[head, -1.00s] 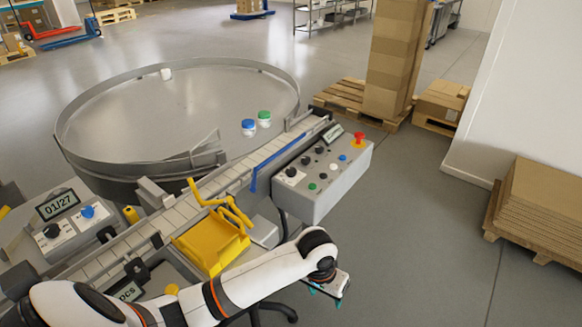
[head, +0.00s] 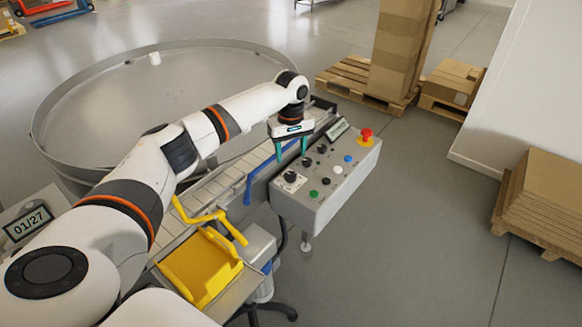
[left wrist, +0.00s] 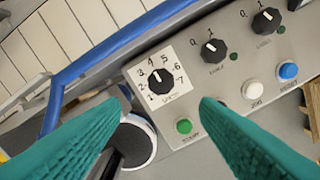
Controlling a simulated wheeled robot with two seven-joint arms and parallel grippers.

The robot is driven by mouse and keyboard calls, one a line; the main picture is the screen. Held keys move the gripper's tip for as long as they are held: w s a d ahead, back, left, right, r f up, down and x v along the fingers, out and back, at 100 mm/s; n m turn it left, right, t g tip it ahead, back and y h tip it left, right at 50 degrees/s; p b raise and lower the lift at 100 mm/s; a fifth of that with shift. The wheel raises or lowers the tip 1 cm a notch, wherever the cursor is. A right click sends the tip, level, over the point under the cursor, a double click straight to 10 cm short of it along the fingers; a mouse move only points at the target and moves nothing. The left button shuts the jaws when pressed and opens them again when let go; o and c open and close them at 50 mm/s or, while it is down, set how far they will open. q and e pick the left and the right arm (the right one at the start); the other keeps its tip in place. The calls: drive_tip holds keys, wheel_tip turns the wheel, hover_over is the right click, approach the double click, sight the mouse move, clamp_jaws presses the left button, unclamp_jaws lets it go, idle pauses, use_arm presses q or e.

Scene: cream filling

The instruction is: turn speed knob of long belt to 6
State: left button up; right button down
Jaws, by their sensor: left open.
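The speed knob (head: 291,176) is a small black knob on a white dial plate, on the near left of the grey control box (head: 318,207). In the left wrist view the speed knob (left wrist: 161,81) sits amid numbers up to 7. Its pale mark seems to point to the upper left, but the exact number is unclear. My left gripper (head: 291,155) is open and empty above the box, its teal fingers pointing down. My right gripper is not in view.
The box also carries other black knobs (left wrist: 213,50), a green button (left wrist: 184,126), white and blue buttons, and a red emergency stop (head: 366,135). A blue rail (head: 249,187) and belt (head: 208,188) run along its left. A yellow bin (head: 200,268) stands nearer.

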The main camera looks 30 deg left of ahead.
use_arm(q)
hover_over(290, 175)
wheel_tip(290, 175, down, 4)
drive_tip(key=shift+f+p, duration=0.1)
drive_tip(key=shift+p, duration=0.2)
wheel_tip(290, 175, down, 4)
drive_tip(key=shift+w+r, duration=0.15)
drive_tip(key=shift+r, duration=0.05)
drive_tip(key=shift+f, duration=0.45)
drive_tip(key=shift+c, duration=1.7)
drive_tip(key=c, duration=0.7)
drive_tip(key=shift+o, duration=0.2)
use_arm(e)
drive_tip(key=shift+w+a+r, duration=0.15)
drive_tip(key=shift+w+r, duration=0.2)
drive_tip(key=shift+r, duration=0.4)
use_arm(q)
drive_tip(key=shift+m+p, duration=0.3)
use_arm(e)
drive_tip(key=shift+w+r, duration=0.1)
